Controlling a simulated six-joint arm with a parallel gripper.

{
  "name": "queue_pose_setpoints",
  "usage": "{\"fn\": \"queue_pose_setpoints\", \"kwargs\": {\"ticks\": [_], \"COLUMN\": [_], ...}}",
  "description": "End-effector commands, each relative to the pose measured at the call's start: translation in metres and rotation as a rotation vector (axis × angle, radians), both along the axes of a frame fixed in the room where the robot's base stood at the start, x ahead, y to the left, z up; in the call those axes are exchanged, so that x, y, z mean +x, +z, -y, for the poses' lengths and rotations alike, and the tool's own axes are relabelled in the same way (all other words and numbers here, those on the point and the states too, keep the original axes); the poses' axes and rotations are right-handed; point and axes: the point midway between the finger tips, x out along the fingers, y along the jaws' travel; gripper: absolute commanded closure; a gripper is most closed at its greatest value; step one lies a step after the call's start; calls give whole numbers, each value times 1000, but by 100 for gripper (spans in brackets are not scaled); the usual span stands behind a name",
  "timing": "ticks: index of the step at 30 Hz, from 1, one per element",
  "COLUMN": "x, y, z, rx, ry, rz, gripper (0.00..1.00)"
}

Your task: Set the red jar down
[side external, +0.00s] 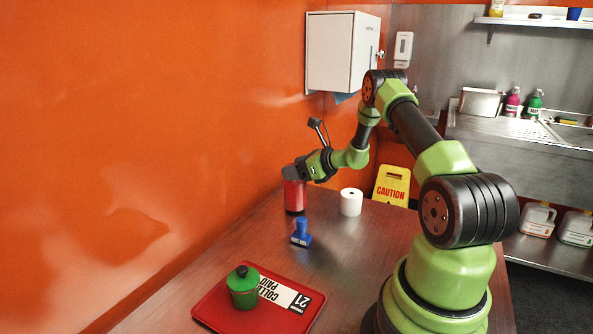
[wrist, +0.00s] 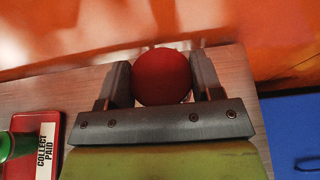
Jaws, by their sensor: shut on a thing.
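The red jar (side external: 294,197) is upright at the back left of the table, close to the orange wall. Its round red top (wrist: 162,76) shows in the wrist view between my two fingers. My gripper (side external: 292,177) is shut on the red jar at its upper part. The jar's base appears at or very near the tabletop; I cannot tell whether it touches.
A blue stamp (side external: 301,233) and a white paper roll (side external: 351,203) stand near the jar. A red tray (side external: 218,311) with a green jar (side external: 243,290) and a printed slip (side external: 284,294) lies at the front left. The table's middle (side external: 345,250) is clear.

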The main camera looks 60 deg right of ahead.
Motion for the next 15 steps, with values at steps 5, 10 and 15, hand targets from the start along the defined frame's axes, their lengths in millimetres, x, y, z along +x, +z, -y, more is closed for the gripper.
{"fn": "queue_pose_setpoints", "kwargs": {"ticks": [5, 10, 15], "x": [0, 0, 0], "y": [-3, -4, -6], "z": [0, 0, 0], "rx": [-2, -1, -2], "ry": [1, 0, 1], "rz": [2, 2, 0], "gripper": [93, 93, 20]}}
